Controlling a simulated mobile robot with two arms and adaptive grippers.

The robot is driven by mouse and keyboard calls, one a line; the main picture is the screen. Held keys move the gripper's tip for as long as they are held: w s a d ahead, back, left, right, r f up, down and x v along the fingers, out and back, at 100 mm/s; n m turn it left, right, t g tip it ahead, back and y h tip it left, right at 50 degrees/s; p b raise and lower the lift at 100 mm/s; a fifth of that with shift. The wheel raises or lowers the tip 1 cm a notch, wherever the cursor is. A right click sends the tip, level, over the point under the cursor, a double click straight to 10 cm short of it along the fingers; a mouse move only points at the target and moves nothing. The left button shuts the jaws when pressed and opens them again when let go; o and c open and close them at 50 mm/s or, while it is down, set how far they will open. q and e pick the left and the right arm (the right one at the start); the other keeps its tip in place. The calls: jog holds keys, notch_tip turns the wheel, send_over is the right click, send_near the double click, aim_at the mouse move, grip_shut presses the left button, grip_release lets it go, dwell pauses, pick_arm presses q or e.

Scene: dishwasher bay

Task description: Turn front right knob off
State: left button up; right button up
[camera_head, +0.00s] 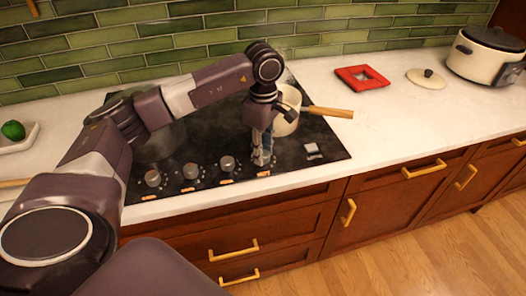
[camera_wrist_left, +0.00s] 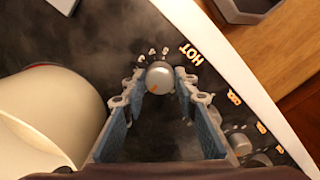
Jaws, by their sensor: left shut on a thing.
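The black cooktop (camera_head: 205,140) has a row of grey knobs along its front edge. The rightmost one, the front right knob (camera_head: 262,158), is partly covered by my left gripper (camera_head: 263,149), which points down onto it. In the left wrist view the round knob (camera_wrist_left: 160,77) sits between the fingertips of my left gripper (camera_wrist_left: 159,82), which is shut on it. An orange mark shows on the knob's face, toward the lower left. White marks and "HOT" are printed near it. My right gripper is not in view.
A cream saucepan (camera_head: 287,112) with a wooden handle (camera_head: 330,112) sits on the cooktop close beside my gripper. Other knobs (camera_head: 227,164) stand to the left. A red trivet (camera_head: 362,77), a lid (camera_head: 427,78) and a slow cooker (camera_head: 485,58) stand farther right. Counter between is clear.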

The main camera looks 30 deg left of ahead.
pick_arm(q)
jog(key=shift+w+r, duration=0.1)
dwell(0.3)
jog(key=o, duration=1.2)
jog(key=shift+c, duration=0.2)
notch_tip(320, 180, up, 12)
